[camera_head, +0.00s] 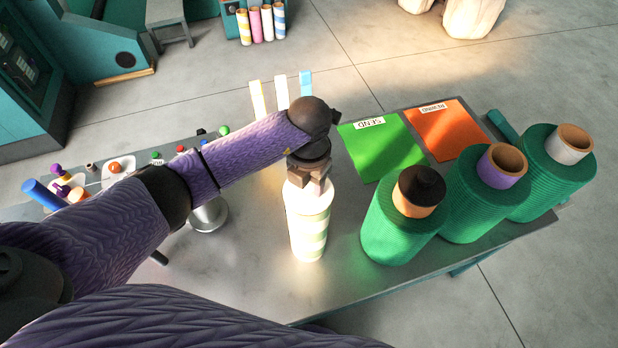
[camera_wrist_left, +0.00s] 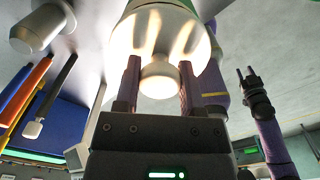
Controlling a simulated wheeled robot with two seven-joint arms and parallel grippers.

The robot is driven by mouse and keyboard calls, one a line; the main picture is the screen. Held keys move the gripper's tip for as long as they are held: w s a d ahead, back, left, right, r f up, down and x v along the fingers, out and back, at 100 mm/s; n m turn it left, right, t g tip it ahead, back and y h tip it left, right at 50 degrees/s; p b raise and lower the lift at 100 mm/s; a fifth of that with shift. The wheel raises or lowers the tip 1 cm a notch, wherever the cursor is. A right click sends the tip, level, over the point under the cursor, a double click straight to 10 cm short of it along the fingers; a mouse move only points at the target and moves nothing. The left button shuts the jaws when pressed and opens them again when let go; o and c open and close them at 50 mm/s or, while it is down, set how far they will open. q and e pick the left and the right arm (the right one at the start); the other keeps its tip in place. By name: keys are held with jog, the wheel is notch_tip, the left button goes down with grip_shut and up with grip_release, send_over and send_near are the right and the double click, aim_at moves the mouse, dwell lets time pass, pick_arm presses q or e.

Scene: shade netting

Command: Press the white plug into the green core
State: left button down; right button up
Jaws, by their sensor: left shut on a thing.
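In the head view a pale green-and-white striped core (camera_head: 309,240) stands upright on the grey table. My left gripper (camera_head: 309,178) points down at its top end. In the left wrist view my left gripper (camera_wrist_left: 158,88) is shut on the knob of the white plug (camera_wrist_left: 160,80), with a finger on each side. A wide, brightly lit white round part (camera_wrist_left: 160,35) lies just beyond the knob. The fingers hide the plug's lower end, so I cannot tell how deep it sits. My right gripper (camera_wrist_left: 246,78) shows small in the left wrist view, its fingers apart and empty.
Three green netting rolls stand on the right: one with a black plug (camera_head: 422,184), one with a purple core (camera_head: 502,166), one with a whitish core (camera_head: 568,144). Green (camera_head: 382,150) and orange (camera_head: 442,128) sheets lie behind. A metal cylinder (camera_head: 210,214) stands left of the striped core.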

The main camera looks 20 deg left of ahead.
pick_arm(q)
jog(key=shift+f, duration=0.1)
dwell(0.7)
grip_release()
dwell(0.3)
notch_tip(320, 180, up, 7)
jog(key=p, duration=0.6)
grip_shut()
dwell(0.5)
